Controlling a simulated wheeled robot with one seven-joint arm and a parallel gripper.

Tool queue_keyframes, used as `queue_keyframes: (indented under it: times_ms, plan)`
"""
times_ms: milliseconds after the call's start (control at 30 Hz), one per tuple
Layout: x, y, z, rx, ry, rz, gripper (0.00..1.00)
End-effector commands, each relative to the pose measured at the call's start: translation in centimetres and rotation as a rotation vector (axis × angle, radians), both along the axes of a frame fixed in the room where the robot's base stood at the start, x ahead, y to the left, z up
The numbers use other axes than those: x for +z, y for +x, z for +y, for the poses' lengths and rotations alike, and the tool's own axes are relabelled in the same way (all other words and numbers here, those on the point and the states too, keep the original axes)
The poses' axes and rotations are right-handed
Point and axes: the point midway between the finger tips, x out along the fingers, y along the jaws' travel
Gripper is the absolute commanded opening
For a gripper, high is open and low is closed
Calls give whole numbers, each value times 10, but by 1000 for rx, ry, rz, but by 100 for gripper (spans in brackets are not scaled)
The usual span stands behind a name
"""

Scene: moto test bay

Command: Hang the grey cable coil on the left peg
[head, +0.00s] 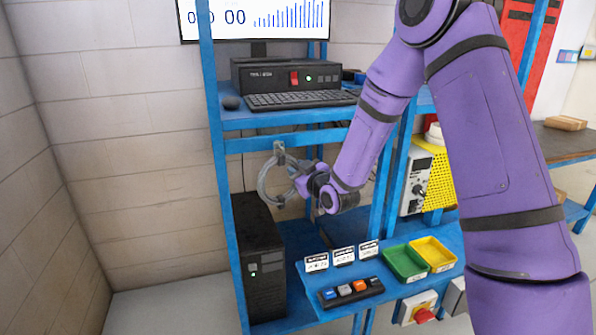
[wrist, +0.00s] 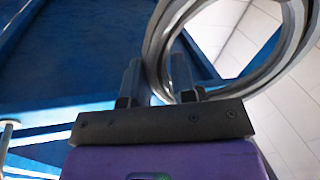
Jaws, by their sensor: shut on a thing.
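The grey cable coil (head: 264,186) is a ring held upright below the blue crossbar in the head view. My gripper (head: 298,183) is shut on the coil's right side. In the wrist view the coil (wrist: 204,97) fills the upper right and its near side runs between my two fingers (wrist: 155,85). A small grey peg mount (head: 279,147), which looks like the left peg, is on the crossbar just above the coil's top. The coil's top overlaps the mount's lower end in the picture; I cannot tell whether it is around the peg. No other peg is clearly visible.
The blue rack post (head: 222,170) stands left of the coil. A black computer tower (head: 259,260) stands below it. The lower blue shelf carries a button box (head: 350,292), a green bin (head: 404,263) and a yellow bin (head: 433,254). A keyboard (head: 300,99) lies on the shelf above.

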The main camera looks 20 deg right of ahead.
Motion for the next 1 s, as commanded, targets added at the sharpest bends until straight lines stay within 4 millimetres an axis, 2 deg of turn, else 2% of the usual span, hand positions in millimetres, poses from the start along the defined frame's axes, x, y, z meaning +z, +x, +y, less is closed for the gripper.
queue_keyframes:
  times_ms: [333, 367, 467, 500, 800, 1000]
  plan:
    - [0, 0, 0, -1, 0, -1, 0]
    - [0, 0, 0, -1, 0, -1, 29]
    - [0, 0, 0, -1, 0, -1, 52]
    - [0, 0, 0, -1, 0, -1, 55]
    - [0, -2, -1, 0, 0, 1, 55]
    - [1, -25, -8, -2, 0, 1, 55]
